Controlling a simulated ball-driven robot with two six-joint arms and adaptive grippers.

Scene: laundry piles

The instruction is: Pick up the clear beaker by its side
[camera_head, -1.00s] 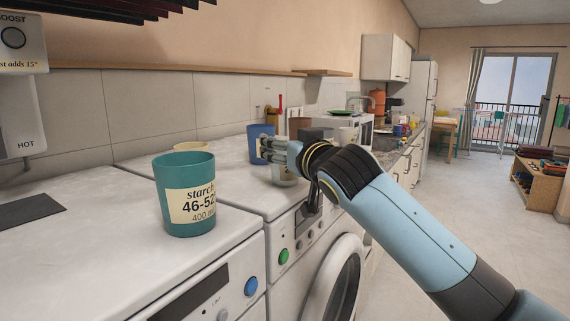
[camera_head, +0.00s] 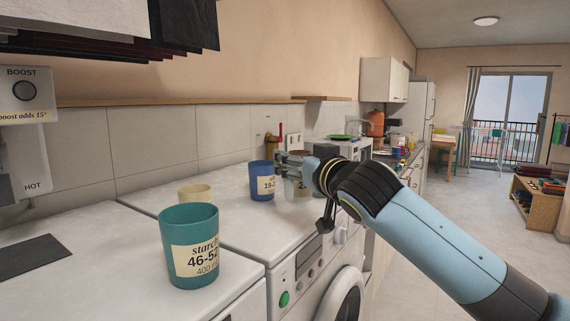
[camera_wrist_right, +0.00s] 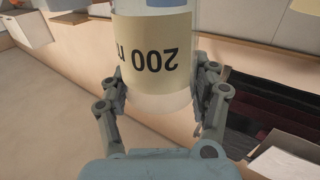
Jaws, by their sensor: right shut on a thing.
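The clear beaker (camera_head: 299,189) has a cream label and stands out beside a blue mug (camera_head: 262,181) in the head view. My right gripper (camera_head: 290,164) is shut on its side, with fingers across the upper part. In the right wrist view the beaker (camera_wrist_right: 152,50) fills the gap between the two fingers of the gripper (camera_wrist_right: 161,82), and its label reads 200. It looks raised off the machine top, though its base is partly hard to judge. My left gripper is not in view.
A teal starch cup (camera_head: 189,245) stands on the near machine top (camera_head: 100,275), with a cream cup (camera_head: 195,193) behind it. The blue mug is close on the left of the beaker. A wall shelf (camera_head: 200,102) runs along the back. Open floor lies to the right.

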